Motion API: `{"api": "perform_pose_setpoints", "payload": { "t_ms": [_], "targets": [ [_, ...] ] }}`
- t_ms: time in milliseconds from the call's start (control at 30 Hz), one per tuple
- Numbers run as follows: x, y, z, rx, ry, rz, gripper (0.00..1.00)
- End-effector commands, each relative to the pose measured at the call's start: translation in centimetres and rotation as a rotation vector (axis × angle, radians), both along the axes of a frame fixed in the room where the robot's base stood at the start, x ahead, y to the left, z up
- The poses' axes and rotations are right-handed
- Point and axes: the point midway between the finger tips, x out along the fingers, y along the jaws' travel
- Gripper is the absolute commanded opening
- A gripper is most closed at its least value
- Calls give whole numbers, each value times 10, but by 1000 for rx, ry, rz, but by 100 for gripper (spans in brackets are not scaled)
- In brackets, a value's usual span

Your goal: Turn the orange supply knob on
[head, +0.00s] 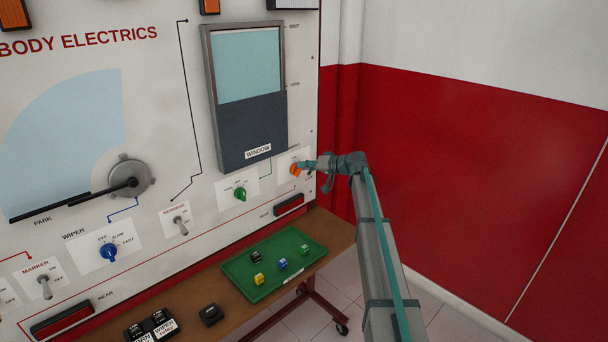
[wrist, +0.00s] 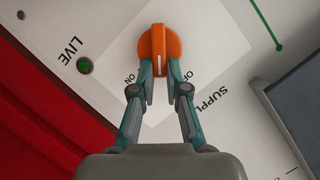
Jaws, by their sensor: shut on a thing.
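The orange supply knob (head: 295,169) sits on a white label plate at the lower right of the panel. In the wrist view the knob (wrist: 158,42) shows a white line that points down the picture, between my fingers. The word ON is printed just left of my left finger, and SUPPLY stands to the right. My gripper (wrist: 159,68) is shut on the knob, one finger at each side of its grip. In the head view my gripper (head: 303,166) reaches it from the right.
A round green LIVE lamp (wrist: 84,65) is left of the knob in the wrist view. A green knob (head: 240,194) and the window display (head: 250,130) are to the left. A green tray (head: 237,279) with small blocks lies on the shelf below. A red wall is at right.

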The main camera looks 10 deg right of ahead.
Motion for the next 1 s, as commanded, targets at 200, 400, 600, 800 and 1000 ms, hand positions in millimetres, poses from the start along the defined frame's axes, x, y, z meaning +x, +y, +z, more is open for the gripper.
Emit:
{"api": "perform_pose_setpoints", "payload": {
  "t_ms": [200,400,600,800,1000],
  "targets": [
    [4,-4,-8,175,113,-1,0],
    [5,-6,-12,334,217,-1,0],
    [6,-7,-15,483,316,0,0],
    [6,-7,-18,605,395,-1,0],
    [6,-8,-20,683,447,-1,0]
  ]
}}
